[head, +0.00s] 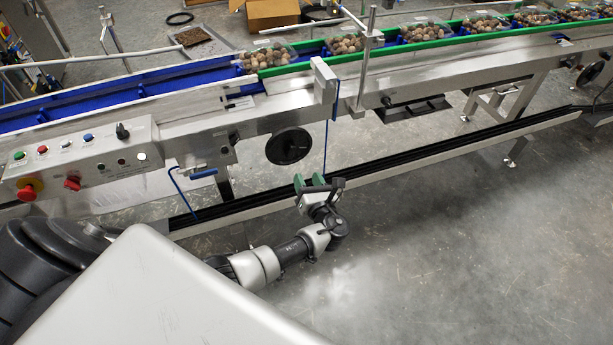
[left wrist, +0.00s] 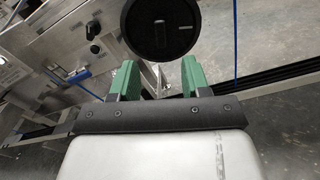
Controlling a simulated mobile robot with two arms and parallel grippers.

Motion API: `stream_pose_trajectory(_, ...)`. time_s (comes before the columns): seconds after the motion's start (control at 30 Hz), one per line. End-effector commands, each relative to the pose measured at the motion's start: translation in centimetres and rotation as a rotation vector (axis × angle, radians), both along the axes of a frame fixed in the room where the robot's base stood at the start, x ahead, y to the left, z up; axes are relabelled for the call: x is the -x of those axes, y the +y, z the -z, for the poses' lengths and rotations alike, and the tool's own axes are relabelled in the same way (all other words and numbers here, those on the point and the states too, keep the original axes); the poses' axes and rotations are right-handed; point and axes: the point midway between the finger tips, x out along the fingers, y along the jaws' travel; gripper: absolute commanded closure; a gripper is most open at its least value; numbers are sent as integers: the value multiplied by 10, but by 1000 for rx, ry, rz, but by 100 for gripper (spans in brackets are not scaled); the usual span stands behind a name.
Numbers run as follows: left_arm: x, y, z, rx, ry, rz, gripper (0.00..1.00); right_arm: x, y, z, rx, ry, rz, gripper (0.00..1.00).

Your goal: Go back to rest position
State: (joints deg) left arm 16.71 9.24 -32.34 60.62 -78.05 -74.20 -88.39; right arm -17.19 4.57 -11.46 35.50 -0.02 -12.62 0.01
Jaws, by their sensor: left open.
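My left gripper (head: 312,182) is in the middle of the head view, in front of the conveyor's lower frame and below the belt. Its two green fingers are apart with nothing between them. In the left wrist view the green fingers (left wrist: 157,80) also stand apart and empty, with a black round handwheel (left wrist: 160,28) beyond them. My left arm reaches in from the lower left. My right gripper is not in view.
The conveyor (head: 430,68) runs across the back, carrying several clamshell trays (head: 268,58) of brown round items. A control panel (head: 85,158) with buttons is at left. The black handwheel (head: 288,146) hangs below the belt. Grey floor (head: 470,250) at right is clear.

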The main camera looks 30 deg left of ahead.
Motion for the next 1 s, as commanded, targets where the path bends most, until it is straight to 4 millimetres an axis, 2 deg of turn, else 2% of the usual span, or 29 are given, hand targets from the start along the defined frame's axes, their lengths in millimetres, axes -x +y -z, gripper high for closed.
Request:
stream_pose_trajectory(0.37,1,1,3,12,4,0,53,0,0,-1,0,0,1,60)
stream_pose_trajectory(0.47,12,4,24,101,26,1,53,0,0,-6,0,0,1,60)
stream_pose_trajectory(0.57,39,8,68,307,58,-21,53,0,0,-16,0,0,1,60)
stream_pose_trajectory(0.67,86,9,125,599,73,-102,53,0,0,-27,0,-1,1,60)
stream_pose_trajectory(0.7,108,8,147,721,70,-155,53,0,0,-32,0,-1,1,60)
stream_pose_trajectory(0.77,144,5,177,900,52,-251,53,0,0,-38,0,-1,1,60)
stream_pose_trajectory(0.8,170,2,194,1016,32,-328,53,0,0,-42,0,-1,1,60)
stream_pose_trajectory(0.87,210,-4,217,1184,-13,-462,53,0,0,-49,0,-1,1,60)
stream_pose_trajectory(0.9,238,-9,230,1289,-55,-565,53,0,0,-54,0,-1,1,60)
stream_pose_trajectory(0.97,280,-17,246,1434,-137,-737,53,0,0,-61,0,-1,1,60)
stream_pose_trajectory(1.0,309,-22,253,1521,-205,-861,53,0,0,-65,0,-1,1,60)
